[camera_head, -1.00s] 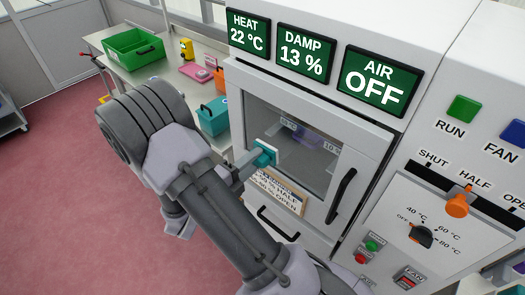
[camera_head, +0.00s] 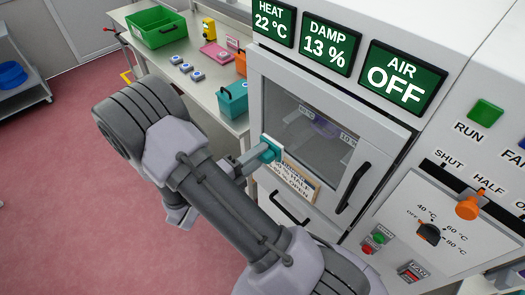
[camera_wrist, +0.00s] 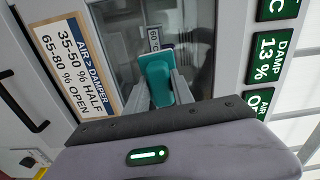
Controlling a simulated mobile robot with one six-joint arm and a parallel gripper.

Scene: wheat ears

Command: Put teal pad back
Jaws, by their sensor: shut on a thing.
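A teal pad (camera_head: 268,149) is held in my gripper (camera_head: 256,155), in front of the lower left part of the cabinet's glass door. In the wrist view the teal pad (camera_wrist: 156,80) stands between the two grey fingers of my gripper (camera_wrist: 160,92), which is shut on it. The pad's far side is hidden, and I cannot tell whether it touches the glass. A teal bin (camera_head: 233,99) stands on the bench to the left of the cabinet.
The cabinet door has a handle (camera_head: 352,187) and a damper label (camera_head: 299,180). The bench (camera_head: 196,92) holds a green crate (camera_head: 156,28), a pink tray (camera_head: 218,55), a yellow item (camera_head: 208,28) and several small blue-topped pieces. Red floor (camera_head: 60,180) lies clear at left.

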